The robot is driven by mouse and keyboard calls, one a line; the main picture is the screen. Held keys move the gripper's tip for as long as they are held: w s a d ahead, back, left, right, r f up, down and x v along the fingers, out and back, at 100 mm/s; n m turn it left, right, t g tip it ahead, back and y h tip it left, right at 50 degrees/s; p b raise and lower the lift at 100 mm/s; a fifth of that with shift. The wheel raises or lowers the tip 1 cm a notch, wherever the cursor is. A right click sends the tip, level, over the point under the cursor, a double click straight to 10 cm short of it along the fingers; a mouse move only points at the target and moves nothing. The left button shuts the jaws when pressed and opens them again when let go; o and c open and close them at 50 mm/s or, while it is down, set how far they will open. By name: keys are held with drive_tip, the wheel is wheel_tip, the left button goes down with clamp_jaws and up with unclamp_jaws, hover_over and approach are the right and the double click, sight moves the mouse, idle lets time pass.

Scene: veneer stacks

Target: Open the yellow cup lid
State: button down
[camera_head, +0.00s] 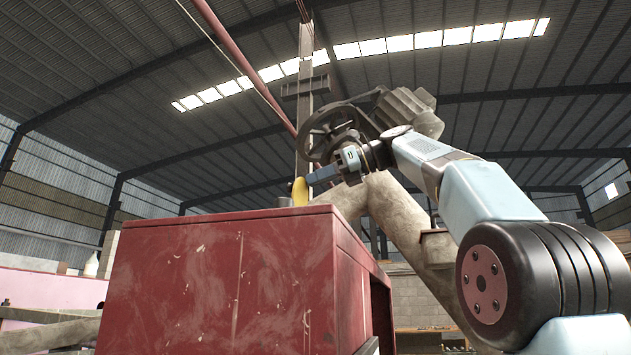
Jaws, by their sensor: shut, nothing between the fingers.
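The yellow lid (300,191) shows above the top edge of the red cabinet, at its back. It stands steeply tilted, close to upright, seen as a narrow oval. A small grey cup-like thing (284,202) is just left of the lid; its lower part is hidden behind the cabinet edge. My gripper (311,179) comes in from the right, with its tips at the right side of the lid. It is shut with nothing held. I cannot tell whether the tips touch the lid.
The red cabinet (225,285) fills the middle foreground, and its raised top edge hides the top surface. A large machine with a wheel (335,130) and thick pipes stands behind. A white bottle (91,264) is far left. The air above the cabinet's left side is clear.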

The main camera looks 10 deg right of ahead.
drive_tip(key=shift+d, duration=0.2)
drive_tip(key=v, duration=1.3)
drive_tip(key=shift+s+d, duration=0.15)
drive_tip(key=shift+d, duration=0.1)
drive_tip(key=shift+r, duration=0.15)
